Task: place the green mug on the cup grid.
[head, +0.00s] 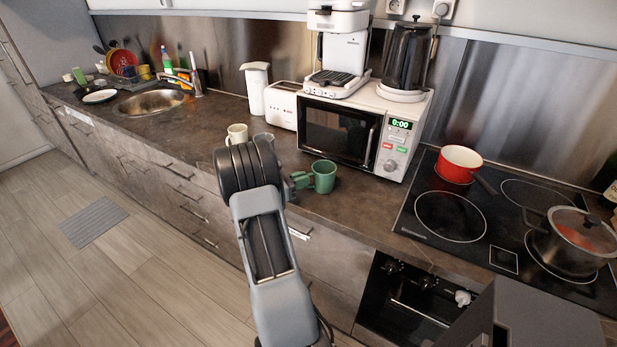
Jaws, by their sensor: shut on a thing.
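The green mug (324,178) is upright at the front of the dark counter, in front of the microwave. My gripper (299,181) is at the mug's left side, shut on it near its handle. The arm partly hides the jaws, and I cannot tell whether the mug's base touches the counter. The dark cup grid (333,78) is the slatted tray at the foot of the white coffee machine (343,50), on top of the microwave. The grid looks empty.
The microwave (337,128) stands right behind the mug, with a black kettle (406,58) on top. A cream mug (237,133) and a white toaster (282,104) are to the left. A red pot (459,163) and a lidded pot (572,243) sit on the hob at right.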

